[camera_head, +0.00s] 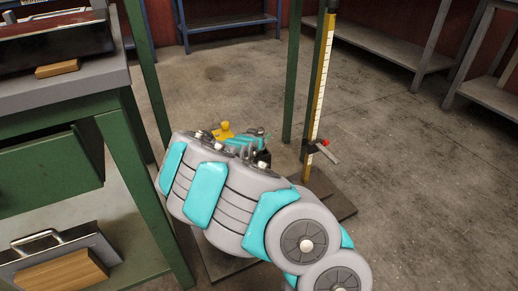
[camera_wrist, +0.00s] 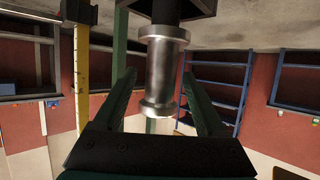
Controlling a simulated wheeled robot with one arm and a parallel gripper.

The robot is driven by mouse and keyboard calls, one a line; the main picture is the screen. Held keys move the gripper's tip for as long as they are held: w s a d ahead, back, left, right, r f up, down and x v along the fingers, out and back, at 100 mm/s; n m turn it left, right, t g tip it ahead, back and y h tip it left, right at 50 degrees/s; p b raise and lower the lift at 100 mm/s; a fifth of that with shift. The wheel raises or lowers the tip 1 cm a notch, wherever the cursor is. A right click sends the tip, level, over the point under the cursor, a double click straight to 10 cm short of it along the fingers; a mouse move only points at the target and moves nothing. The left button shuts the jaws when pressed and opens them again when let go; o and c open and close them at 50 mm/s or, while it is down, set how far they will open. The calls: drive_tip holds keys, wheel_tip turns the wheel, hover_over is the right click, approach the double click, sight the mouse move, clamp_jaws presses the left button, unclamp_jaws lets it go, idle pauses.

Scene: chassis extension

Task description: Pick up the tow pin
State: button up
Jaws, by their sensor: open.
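The tow pin (camera_wrist: 163,75) is a shiny metal spool shape with a wide flange at each end. In the wrist view, which looks upside down, it joins a dark block (camera_wrist: 178,10) at the top edge. My gripper (camera_wrist: 160,78) is open, with one dark green finger on each side of the pin. Gaps show between the pin and both fingers in this view; how deep the pin sits between them is hard to tell. In the head view my arm hides the pin, and the gripper cannot be made out clearly.
A green-framed workbench (camera_head: 85,85) stands close on the left, with a drawer (camera_head: 50,170). A yellow measuring post (camera_head: 322,80) with a clamp and a green post (camera_head: 293,70) rise just beyond my arm. Shelves line the back and right. Concrete floor on the right is clear.

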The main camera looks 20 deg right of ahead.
drive_tip(key=shift+w+d+f, duration=0.3)
drive_tip(key=shift+w+d, duration=0.1)
drive_tip(key=shift+w+d+f, duration=0.1)
drive_tip(key=shift+w+d, duration=0.2)
drive_tip(key=shift+w, duration=0.05)
clamp_jaws()
idle(1.0)
